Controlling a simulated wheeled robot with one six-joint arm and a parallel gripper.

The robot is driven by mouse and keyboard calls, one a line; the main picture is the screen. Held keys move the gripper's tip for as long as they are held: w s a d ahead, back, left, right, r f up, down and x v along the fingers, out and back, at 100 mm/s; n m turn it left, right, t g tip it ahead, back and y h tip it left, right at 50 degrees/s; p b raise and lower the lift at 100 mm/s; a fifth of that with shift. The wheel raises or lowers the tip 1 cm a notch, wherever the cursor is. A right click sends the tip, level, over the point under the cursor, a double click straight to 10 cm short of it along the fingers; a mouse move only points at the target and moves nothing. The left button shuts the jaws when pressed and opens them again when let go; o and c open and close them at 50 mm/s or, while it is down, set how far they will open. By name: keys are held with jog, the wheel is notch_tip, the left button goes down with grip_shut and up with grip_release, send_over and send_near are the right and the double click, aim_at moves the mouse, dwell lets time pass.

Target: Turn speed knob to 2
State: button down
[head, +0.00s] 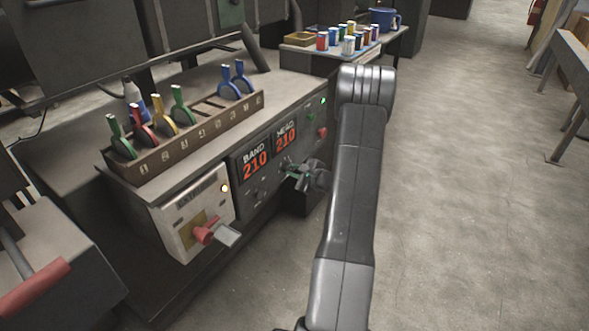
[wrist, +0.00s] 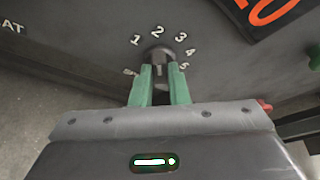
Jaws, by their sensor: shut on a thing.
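The speed knob (wrist: 157,53) is a small dark grey knob on the dark panel, with the numbers 1 to 5 in an arc around it in the wrist view. The 2 is at its top. My gripper (wrist: 159,73) has green fingers, shut on the knob from either side. I cannot tell which number the knob points at. In the head view my gripper (head: 299,173) is at the panel front, below the red number displays, and hides most of the knob.
The displays (head: 271,152) read BAND 210 and HEAD 210. A red-handled switch (head: 204,234) sits on the pale box at left. A rack (head: 172,150) of coloured clamps stands on top. Open floor lies at right.

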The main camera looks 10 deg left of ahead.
dwell(0.4)
jog(key=c, duration=1.4)
grip_release()
jog(key=p+v, duration=0.1)
jog(key=v, duration=1.3)
jog(key=shift+w, duration=0.1)
